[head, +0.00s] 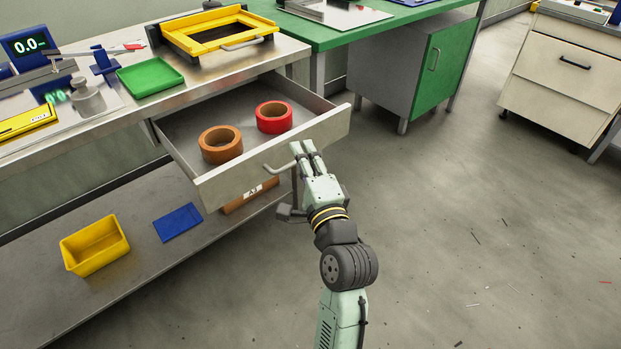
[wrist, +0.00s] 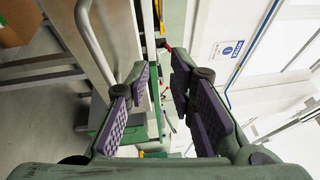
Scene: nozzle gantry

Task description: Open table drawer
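The table drawer (head: 225,188) stands pulled out from the steel table, its inside in plain view in the head view. An orange tape roll (head: 220,145) and a red tape roll (head: 273,117) lie in it. The drawer's bar handle (head: 276,170) is on its front; part of it is hidden by my gripper. My gripper (head: 303,150) is at the right part of the drawer front. In the wrist view its two fingers (wrist: 161,78) stand apart with no handle between them. The handle (wrist: 93,38) is to the left of the fingers there.
The steel tabletop (head: 215,78) carries a green tray (head: 150,79) and a yellow frame (head: 218,32). The lower shelf (head: 130,265) holds a yellow bin (head: 95,246) and a blue sheet (head: 178,222). A green-topped bench (head: 345,36) stands behind.

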